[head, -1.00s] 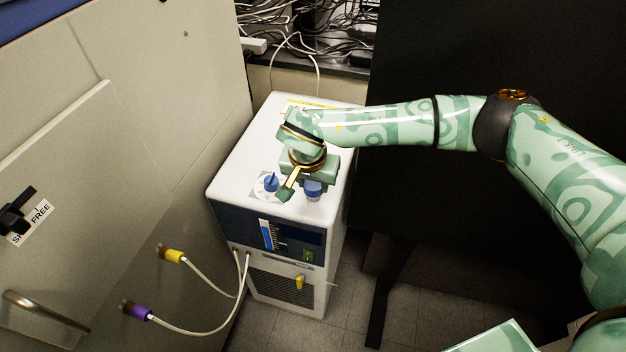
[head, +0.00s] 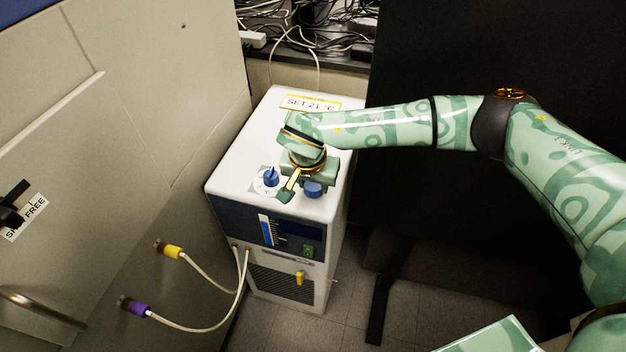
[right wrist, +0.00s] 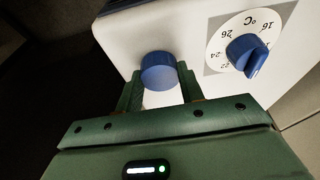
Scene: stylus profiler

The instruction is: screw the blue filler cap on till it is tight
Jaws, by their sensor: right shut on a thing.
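The blue filler cap (head: 313,189) sits on the front right of the white chiller's top (head: 243,160). It also shows in the right wrist view (right wrist: 159,71), between the two fingers. My right gripper (head: 302,190) reaches down over the cap and is shut on it. In the right wrist view my right gripper (right wrist: 160,88) has one finger on each side of the cap. The cap's underside and its thread are hidden. My left gripper is not in view.
A blue temperature knob (head: 271,177) on a °C dial stands close left of the cap. A "SET 21 °C" label (head: 310,103) is at the back. Hoses with yellow (head: 172,252) and purple (head: 139,308) fittings run left. A grey cabinet wall (head: 140,120) is beside the chiller.

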